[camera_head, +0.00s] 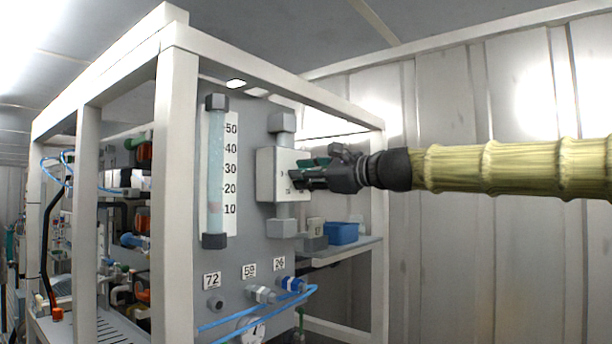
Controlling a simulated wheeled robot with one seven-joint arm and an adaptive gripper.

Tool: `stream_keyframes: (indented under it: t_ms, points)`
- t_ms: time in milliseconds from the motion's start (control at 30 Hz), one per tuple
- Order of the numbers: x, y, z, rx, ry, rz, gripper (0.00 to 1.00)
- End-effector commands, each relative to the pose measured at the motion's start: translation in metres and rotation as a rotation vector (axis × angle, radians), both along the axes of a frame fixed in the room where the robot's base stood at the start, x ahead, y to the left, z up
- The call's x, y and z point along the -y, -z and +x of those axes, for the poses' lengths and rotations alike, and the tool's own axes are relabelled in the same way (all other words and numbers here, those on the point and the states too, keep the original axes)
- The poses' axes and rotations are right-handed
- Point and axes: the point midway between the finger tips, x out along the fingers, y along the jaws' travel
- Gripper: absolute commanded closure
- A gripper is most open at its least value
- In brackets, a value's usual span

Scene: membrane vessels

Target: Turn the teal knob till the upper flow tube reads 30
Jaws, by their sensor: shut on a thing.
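The flow tube (215,172) stands upright on the grey panel, pale blue between two dark end caps. Its scale (231,170) runs from 10 at the bottom to 50 at the top. I cannot make out a clear float or reading in it. Right of the tube is a white valve box (267,176) with grey pipe fittings above and below. My gripper (302,178) reaches in from the right and is shut at the box's right face. The teal knob is mostly hidden between the dark fingers, so its angle cannot be told.
White frame posts (175,190) stand left of the panel. Below are tags 72, 59 and 26, small fittings, blue hoses (265,311) and a round gauge (251,331). A blue bin (341,233) sits on a shelf below my gripper.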

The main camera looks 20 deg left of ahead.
Motion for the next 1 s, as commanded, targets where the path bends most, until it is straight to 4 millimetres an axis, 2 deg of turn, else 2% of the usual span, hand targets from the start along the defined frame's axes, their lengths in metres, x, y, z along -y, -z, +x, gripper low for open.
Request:
stream_keyframes:
  t_ms: [367, 1000]
  points:
    - [0.0, 0.0026, 0.0, 0.166, 0.002, -0.059, 0.99]
    - [0.0001, 0.0039, -0.0006, 0.73, 0.001, -0.264, 0.99]
